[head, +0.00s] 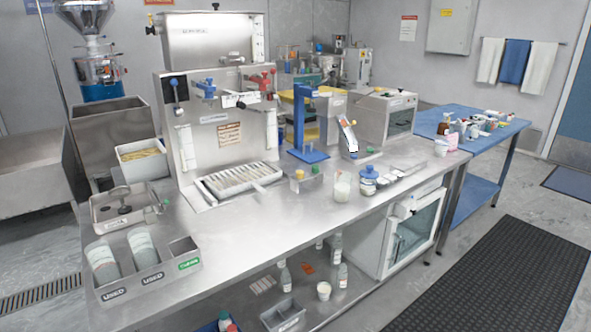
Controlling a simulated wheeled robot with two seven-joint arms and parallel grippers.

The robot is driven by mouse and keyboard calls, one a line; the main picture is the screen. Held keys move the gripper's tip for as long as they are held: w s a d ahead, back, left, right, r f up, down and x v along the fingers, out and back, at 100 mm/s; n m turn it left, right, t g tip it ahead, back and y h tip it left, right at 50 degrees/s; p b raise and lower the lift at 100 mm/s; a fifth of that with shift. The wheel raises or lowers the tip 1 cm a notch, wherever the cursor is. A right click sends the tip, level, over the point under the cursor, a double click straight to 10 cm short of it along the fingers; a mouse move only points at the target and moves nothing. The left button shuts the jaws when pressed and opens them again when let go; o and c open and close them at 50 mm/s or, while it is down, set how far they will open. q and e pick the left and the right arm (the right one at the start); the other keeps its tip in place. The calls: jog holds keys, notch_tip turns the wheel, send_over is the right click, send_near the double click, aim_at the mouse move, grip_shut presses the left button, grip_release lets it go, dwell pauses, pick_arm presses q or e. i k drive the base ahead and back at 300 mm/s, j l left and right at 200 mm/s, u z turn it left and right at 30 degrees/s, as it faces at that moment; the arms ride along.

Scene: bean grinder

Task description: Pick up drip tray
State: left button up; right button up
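The drip tray (237,181) appears to be the slatted, pale metal tray lying flat on the steel counter, at the foot of an upright steel panel (226,106). A narrow flat piece sticks out from its front right side. Nothing rests on the tray that I can make out. Neither of my grippers shows in the head view.
A blue stand (305,130) is right of the tray. Left are a grey tray (124,209) and a compartment bin marked USED (150,281). A white cup (341,188) and blue-lidded jar (368,184) stand to the right. The counter in front is clear.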

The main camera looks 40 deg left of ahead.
aim_at(224, 185)
jog(key=i+l+u, duration=0.1)
jog(key=i+u, duration=0.25)
jog(key=i, duration=0.15)
jog(key=i+l+u, duration=0.35)
jog(key=i, duration=0.15)
jog(key=i+l+u, duration=0.25)
jog(key=i+u, duration=0.15)
jog(key=i, duration=0.1)
